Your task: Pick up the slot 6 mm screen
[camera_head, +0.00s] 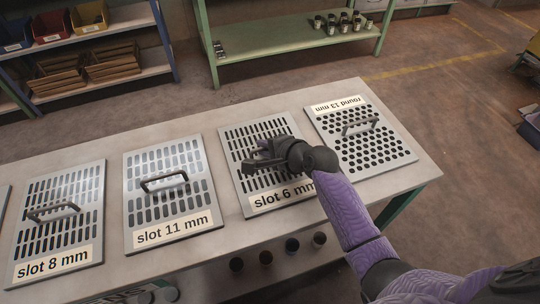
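The slot 6 mm screen (236,139) is a grey metal plate with rows of narrow slots, lying flat on the table. Its white label (279,197) reads "slot 6 mm" along the near edge, its right end partly covered by my arm. My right gripper (258,157) is over the middle of this screen, low and close to its surface. Its fingers point left. The screen's handle is hidden by or blends with the fingers, so I cannot tell whether they are closed on it. My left gripper is not in view.
The slot 11 mm screen (144,215) and slot 8 mm screen (87,227) lie to the left, the round 13 mm screen (391,158) to the right, each with a raised handle. The table (115,158) has narrow bare gaps between them. A green bench (270,42) stands behind.

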